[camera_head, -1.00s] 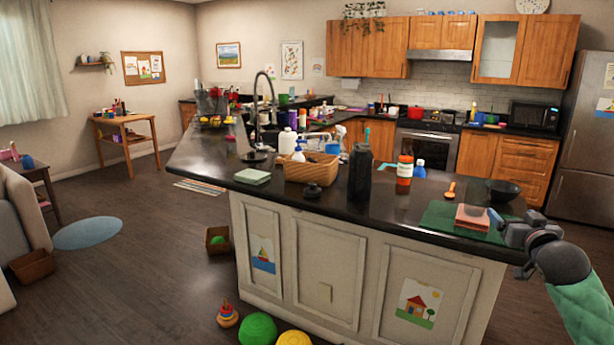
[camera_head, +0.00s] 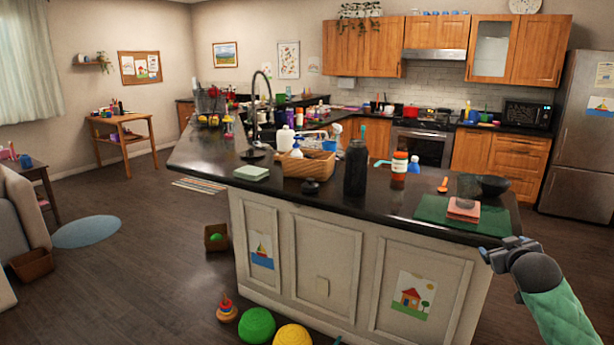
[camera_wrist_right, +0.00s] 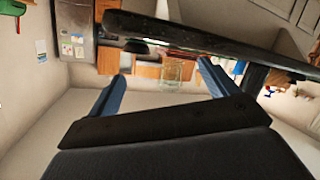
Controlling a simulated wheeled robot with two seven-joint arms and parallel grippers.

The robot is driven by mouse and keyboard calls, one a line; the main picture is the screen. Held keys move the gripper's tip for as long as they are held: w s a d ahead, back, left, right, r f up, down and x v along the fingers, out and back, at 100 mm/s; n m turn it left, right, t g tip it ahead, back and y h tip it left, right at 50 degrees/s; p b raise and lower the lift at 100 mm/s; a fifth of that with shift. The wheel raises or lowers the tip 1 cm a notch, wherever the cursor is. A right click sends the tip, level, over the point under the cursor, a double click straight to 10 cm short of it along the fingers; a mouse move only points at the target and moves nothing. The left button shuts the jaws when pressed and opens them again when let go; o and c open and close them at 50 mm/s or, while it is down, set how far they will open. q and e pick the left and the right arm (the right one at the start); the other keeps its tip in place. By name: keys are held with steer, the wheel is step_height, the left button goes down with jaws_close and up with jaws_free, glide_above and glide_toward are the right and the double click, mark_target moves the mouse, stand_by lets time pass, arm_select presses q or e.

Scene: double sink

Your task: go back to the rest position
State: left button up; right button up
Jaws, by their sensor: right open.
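My right gripper (camera_head: 490,256) is at the right of the head view, in front of the island's right end and a little below the countertop edge. It is open and holds nothing. In the right wrist view its two blue fingers (camera_wrist_right: 160,92) stand wide apart with nothing between them. The dark countertop (camera_head: 400,212) edge crosses above the fingers in that view. A green mat (camera_head: 432,208) with a pink block (camera_head: 463,208) on it lies on the counter, behind and left of the gripper. My left gripper is not in view.
The counter also holds a black bowl (camera_head: 492,185), an orange spoon (camera_head: 443,185), an orange-and-white bottle (camera_head: 399,165), a dark bottle (camera_head: 356,170) and a basket (camera_head: 308,165). Balls (camera_head: 257,325) and a ring stacker (camera_head: 227,310) lie on the floor. The floor at the right is free.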

steer(key=s+a+f+g+y, duration=0.15)
steer(key=s+a+f, duration=0.35)
steer(key=f, duration=0.7)
steer(key=s+a+f+n+g, duration=0.1)
steer(key=s+a+f+g, duration=0.35)
steer(key=f, duration=0.85)
steer(key=s+a+f+g+y, duration=0.1)
steer(key=s+a+f, duration=0.1)
steer(key=a+f, duration=0.8)
steer(key=s+a+f+g+y, duration=0.1)
steer(key=s+a+f, duration=0.4)
steer(key=s, duration=0.5)
steer(key=s+a+f+g+y, duration=0.1)
steer(key=s+a+f+g, duration=0.1)
steer(key=s+a+f, duration=0.4)
steer(key=s+a+f+g+y, duration=0.1)
steer(key=s+a+f, duration=0.5)
steer(key=s+f, duration=0.6)
steer(key=s+g, duration=0.1)
steer(key=s, duration=0.2)
steer(key=shift+s+g, duration=0.15)
steer(key=shift+g, duration=0.15)
